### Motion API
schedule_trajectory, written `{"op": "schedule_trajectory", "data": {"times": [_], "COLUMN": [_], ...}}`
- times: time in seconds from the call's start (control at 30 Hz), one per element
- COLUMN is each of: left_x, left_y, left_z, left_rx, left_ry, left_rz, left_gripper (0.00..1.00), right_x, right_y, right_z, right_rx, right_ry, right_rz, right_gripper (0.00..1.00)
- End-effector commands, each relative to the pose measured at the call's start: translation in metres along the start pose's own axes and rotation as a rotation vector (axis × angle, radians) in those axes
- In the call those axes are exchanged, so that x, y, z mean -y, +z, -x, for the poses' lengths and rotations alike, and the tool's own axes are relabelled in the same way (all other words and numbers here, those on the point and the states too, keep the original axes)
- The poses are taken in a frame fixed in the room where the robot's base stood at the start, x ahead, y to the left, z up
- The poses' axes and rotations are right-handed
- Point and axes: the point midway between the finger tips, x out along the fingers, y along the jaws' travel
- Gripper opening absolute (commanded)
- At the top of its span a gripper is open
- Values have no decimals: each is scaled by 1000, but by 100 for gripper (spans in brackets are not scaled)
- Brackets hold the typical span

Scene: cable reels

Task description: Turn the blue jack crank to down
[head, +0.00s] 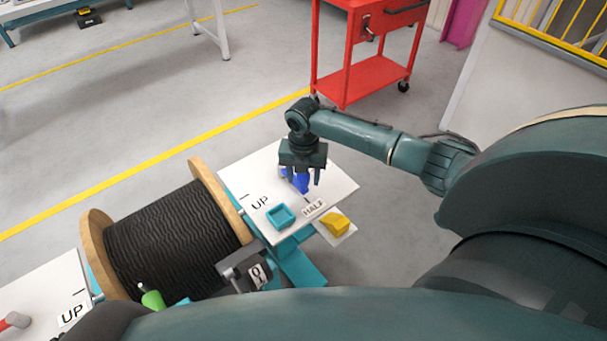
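The blue jack crank (301,184) stands on a white plate (340,187) to the right of the cable reel. My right gripper (302,178) is over the crank, pointing down. Its fingers look spread, with the blue part between them and a gap on the right. I cannot tell whether a finger touches it. The gripper hides the crank's top. The plate carries an "UP" label (260,203) on the left and a "HALF" label (313,208) at its near edge. No "DOWN" label is readable. My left gripper does not show.
A large black cable reel (172,240) stands left of the plate. A green handle (152,298) is at the lower left. A red cart (373,80) stands behind.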

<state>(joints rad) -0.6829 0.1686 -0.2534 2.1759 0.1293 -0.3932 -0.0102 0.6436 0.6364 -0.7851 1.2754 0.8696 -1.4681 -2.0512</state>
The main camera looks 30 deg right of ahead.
Motion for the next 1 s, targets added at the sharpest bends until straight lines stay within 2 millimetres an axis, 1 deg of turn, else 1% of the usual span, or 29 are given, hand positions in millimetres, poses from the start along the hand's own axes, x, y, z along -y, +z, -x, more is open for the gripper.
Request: {"op": "schedule_trajectory", "data": {"times": [0.03, 0.07, 0.57, 1.0], "left_x": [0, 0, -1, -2], "left_y": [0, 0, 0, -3], "left_z": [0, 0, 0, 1], "left_rx": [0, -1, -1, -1], "left_ry": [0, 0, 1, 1], "left_rz": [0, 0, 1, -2], "left_gripper": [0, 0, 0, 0], "right_x": [0, 0, 0, 1], "right_y": [0, 0, 0, -2], "right_z": [0, 0, 0, 2], "right_rx": [0, 0, 0, 0], "right_ry": [0, 0, -1, -1], "right_rz": [0, 0, -1, 6], "right_gripper": [44, 42, 1, 0]}}
